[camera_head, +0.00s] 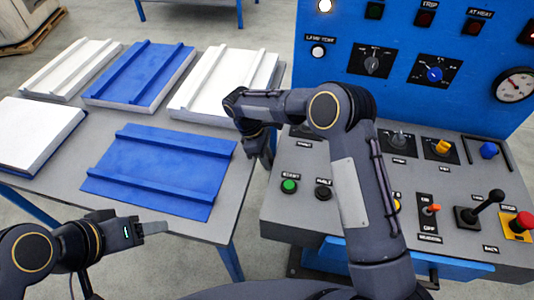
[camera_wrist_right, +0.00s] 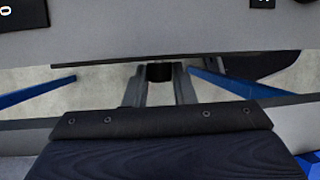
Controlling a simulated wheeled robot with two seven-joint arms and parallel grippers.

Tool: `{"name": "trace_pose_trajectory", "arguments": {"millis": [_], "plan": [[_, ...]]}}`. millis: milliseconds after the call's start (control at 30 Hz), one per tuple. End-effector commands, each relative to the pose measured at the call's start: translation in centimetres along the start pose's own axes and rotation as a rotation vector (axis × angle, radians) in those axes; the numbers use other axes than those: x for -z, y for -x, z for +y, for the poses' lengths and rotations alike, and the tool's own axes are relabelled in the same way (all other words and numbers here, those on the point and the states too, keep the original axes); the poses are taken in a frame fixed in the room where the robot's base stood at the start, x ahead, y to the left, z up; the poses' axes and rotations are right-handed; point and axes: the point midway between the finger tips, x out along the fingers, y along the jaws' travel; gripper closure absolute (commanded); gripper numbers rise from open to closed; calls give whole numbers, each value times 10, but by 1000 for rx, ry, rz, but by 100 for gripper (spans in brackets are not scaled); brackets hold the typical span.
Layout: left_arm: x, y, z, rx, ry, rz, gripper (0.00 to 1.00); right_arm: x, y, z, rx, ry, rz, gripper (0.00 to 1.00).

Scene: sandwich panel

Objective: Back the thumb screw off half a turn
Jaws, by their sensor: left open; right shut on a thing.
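My right gripper (camera_head: 262,158) reaches down at the left edge of the control console (camera_head: 300,222). In the right wrist view its two fingers (camera_wrist_right: 160,90) are shut on a small dark round piece, seemingly the thumb screw (camera_wrist_right: 160,71), just by the console's edge. The screw's far side is hidden, and its turn angle cannot be read. In the head view the gripper and arm hide it. My left gripper (camera_head: 152,229) is open and empty, low over the front edge of the table, well away from the screw.
Several white and blue panels lie on the grey table (camera_head: 60,185) at left; a blue one (camera_head: 160,165) is nearest my right gripper. The console carries a green button (camera_head: 289,186), a black lever (camera_head: 488,205) and a red button (camera_head: 522,222). A gap separates table and console.

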Motion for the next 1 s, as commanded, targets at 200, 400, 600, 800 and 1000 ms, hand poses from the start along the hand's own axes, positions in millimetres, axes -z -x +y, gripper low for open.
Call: {"name": "trace_pose_trajectory", "arguments": {"millis": [200,400,600,800,1000], "plan": [[8,16,8,0,0,0,42,-1,1,4,156,63,3,99],[8,16,8,0,0,0,42,0,0,4,186,79,5,99],[8,16,7,0,0,0,42,0,0,4,184,79,5,75],[8,16,7,0,0,0,42,0,0,4,184,78,5,55],[8,16,7,0,0,0,42,0,0,4,184,77,5,55]]}}
